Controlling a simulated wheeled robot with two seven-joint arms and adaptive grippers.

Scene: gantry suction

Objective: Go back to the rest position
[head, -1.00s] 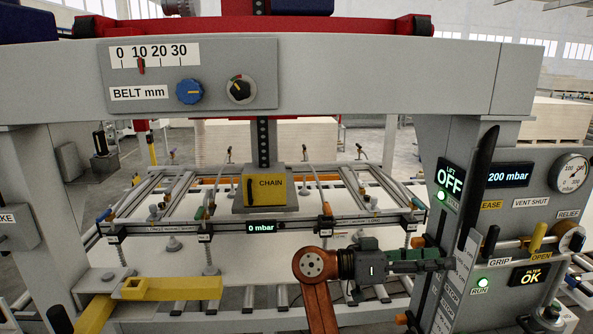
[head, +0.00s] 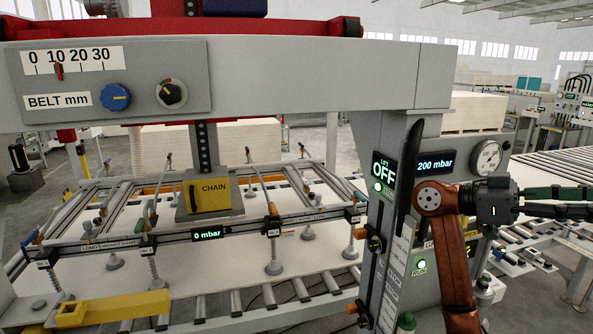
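My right arm (head: 449,262) rises from the bottom right, with a brown-orange link and a dark joint block. Two dark green and black parts run from the block (head: 494,201) to the right edge, where they are cut off. The fingertips do not show, and nothing held can be seen. The arm is in front of the control pillar and covers part of its panel. My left gripper is not in view. The suction frame (head: 120,246) hangs under the gantry, with its display reading 0 mbar. The lift display (head: 383,170) reads OFF.
The grey gantry beam (head: 300,75) spans the top. A long black lever (head: 409,185) stands on the pillar left of my arm. A yellow bracket (head: 125,308) is at lower left. A roller conveyor (head: 560,240) lies at right. Board stacks (head: 478,113) stand behind.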

